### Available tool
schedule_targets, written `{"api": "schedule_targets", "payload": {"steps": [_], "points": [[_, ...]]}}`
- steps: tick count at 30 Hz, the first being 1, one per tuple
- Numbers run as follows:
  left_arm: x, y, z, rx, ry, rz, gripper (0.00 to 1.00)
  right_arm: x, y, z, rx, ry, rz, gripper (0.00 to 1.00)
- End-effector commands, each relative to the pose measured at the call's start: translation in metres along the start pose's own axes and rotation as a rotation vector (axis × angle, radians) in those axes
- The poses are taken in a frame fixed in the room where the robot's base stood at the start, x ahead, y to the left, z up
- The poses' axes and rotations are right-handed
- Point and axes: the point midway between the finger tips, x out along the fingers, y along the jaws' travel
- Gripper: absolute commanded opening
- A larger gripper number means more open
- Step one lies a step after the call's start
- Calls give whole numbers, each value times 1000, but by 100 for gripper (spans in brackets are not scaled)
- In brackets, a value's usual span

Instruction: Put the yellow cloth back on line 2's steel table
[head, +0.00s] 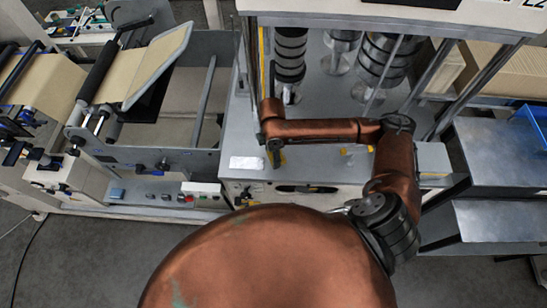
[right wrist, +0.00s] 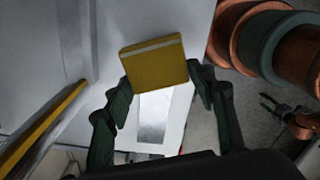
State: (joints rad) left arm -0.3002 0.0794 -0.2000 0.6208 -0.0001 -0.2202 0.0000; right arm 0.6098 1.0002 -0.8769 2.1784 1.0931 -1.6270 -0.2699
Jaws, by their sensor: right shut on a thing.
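The yellow cloth (right wrist: 155,62) shows in the right wrist view as a small folded yellow pad with a pale stripe near its top edge. My right gripper (right wrist: 161,80) has its dark green fingers on either side of the cloth and is shut on it. In the head view the right gripper (head: 274,154) points down at the front of the grey machine deck, mostly hidden by its own wrist; a bit of yellow shows beside it. A steel table (head: 500,156) stands at the right; I cannot tell whether it is line 2's.
A white plate (head: 247,163) lies on the deck (head: 325,167) near the right gripper. Dark rollers (head: 290,55) and slanted posts stand behind the arm. A blue bin (head: 535,122) is at the far right. An unwinder with kraft web (head: 130,75) is at left.

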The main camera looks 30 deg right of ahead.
Motion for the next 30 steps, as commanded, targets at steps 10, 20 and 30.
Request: {"api": "schedule_targets", "payload": {"steps": [10, 20, 30], "points": [[-6, 0, -1, 0, 1, 0, 40, 33, 7, 6, -1, -2, -3, 29], [-7, 0, -1, 0, 1, 0, 40, 43, 8, 6, -1, -1, 1, 29], [-7, 0, -1, 0, 0, 0, 40, 46, 8, 6, -1, -1, 0, 66]]}}
